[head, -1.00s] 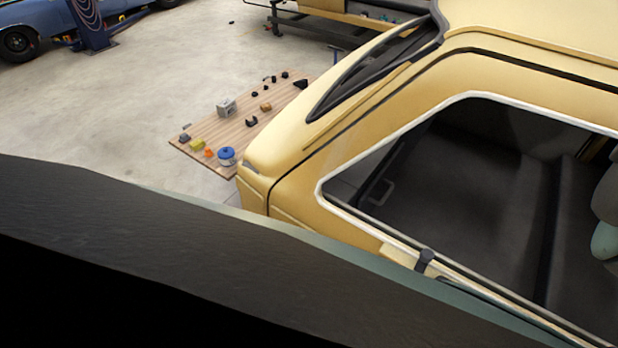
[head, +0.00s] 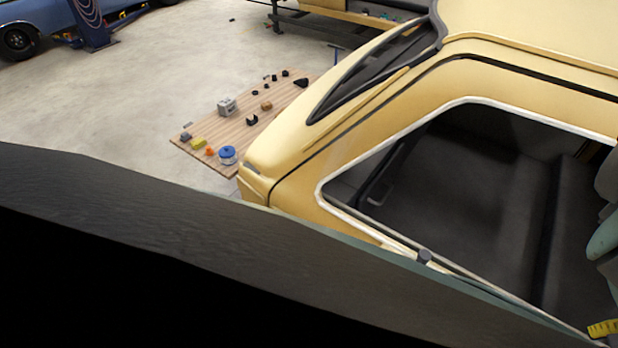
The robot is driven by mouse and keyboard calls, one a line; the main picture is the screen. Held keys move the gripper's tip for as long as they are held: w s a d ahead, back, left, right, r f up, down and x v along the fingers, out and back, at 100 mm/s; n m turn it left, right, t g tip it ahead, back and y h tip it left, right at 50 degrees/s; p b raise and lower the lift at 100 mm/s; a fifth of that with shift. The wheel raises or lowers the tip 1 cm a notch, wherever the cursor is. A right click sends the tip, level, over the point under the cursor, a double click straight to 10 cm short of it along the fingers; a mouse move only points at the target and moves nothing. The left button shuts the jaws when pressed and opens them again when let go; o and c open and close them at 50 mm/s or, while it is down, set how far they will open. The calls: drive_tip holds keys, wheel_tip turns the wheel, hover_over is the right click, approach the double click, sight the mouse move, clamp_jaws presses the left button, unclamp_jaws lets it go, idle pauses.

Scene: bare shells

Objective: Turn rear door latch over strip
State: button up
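A thin pale strip (head: 362,228) runs along the bottom of the window opening, partly covered by that edge. I cannot tell whether the knob lies over the strip. My gripper cannot be made out. A grey and teal shape at the right edge may be part of my arm.
The dark panel (head: 200,255) fills the lower left. A yellow marked piece (head: 603,328) shows at the lower right. A wooden board (head: 232,135) with several small parts lies on the floor beyond the car. A blue car (head: 45,30) stands at top left; open floor lies between.

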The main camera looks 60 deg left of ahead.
drive_tip(key=shift+a+f, duration=0.2)
drive_tip(key=shift+f, duration=0.4)
drive_tip(key=shift+o, duration=0.3)
clamp_jaws()
